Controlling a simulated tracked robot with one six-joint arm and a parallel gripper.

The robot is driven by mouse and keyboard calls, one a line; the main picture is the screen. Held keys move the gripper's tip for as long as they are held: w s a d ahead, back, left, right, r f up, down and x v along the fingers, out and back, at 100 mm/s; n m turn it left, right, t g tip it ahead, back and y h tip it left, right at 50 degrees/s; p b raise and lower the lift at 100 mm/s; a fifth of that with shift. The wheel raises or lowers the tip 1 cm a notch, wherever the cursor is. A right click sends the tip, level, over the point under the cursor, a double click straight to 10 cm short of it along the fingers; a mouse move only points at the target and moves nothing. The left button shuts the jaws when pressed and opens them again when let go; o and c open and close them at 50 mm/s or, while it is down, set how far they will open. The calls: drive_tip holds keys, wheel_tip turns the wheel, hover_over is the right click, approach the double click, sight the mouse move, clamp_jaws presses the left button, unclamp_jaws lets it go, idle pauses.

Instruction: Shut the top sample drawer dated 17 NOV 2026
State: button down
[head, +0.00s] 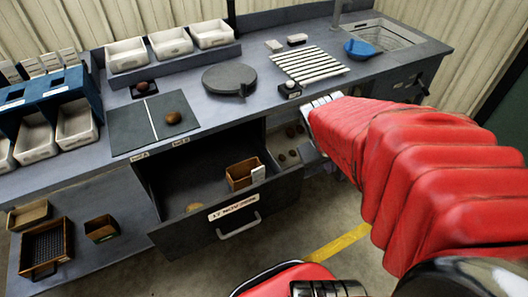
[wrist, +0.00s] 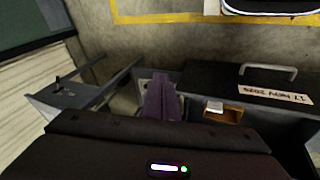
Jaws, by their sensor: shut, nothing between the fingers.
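The drawer labelled 17 NOV 2026 stands pulled out below the bench in the head view; its dark front (head: 275,205) carries a pale label (head: 233,207) and a metal handle (head: 239,226). Inside are a small wooden box (head: 239,177) with a white tag and a potato (head: 193,207). The wrist view shows the drawer front (wrist: 215,78), handle (wrist: 268,67) and label (wrist: 275,96) upside down. My gripper (wrist: 159,78) is shut and empty, beside the drawer's end, apart from the handle. In the head view my red-sleeved arm hides its fingers.
A grey open part (wrist: 80,95) juts out on the other side of my gripper in the wrist view. The bench top (head: 215,115) holds white trays (head: 127,55), a dark round plate (head: 229,79) and a slatted rack (head: 308,65). Bare floor (head: 300,225) lies in front of the drawer.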

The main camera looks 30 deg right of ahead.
drive_tip(key=s+d+f+n+h, duration=0.1)
drive_tip(key=d+f+n, duration=0.2)
drive_tip(key=d+f, duration=0.3)
drive_tip(key=s+d+f+n, duration=0.1)
drive_tip(key=d+f+n, duration=0.15)
drive_tip(key=d, duration=0.65)
drive_tip(key=w+a+f+n+t+y, duration=0.3)
drive_tip(key=a+f+n+y, duration=0.2)
drive_tip(key=f+n, duration=0.4)
drive_tip(key=s+a+n+y, duration=0.1)
drive_tip(key=a+n+y, duration=0.3)
drive_tip(key=a, duration=0.6)
drive_tip(key=shift+a+f+t+y, duration=0.15)
drive_tip(key=shift+a+t+y, duration=0.2)
drive_tip(key=shift+y, duration=0.25)
drive_tip(key=shift+a+n, duration=0.1)
drive_tip(key=shift+n, duration=0.15)
approach(280, 203)
wheel_tip(280, 203, down, 3)
drive_tip(key=s+a, duration=0.2)
drive_tip(key=shift+w+d+f, duration=0.1)
drive_tip(key=shift+w+f, duration=0.05)
drive_tip(key=shift+w, duration=0.85)
drive_tip(key=shift+w+f, duration=0.1)
drive_tip(key=shift+w, duration=0.95)
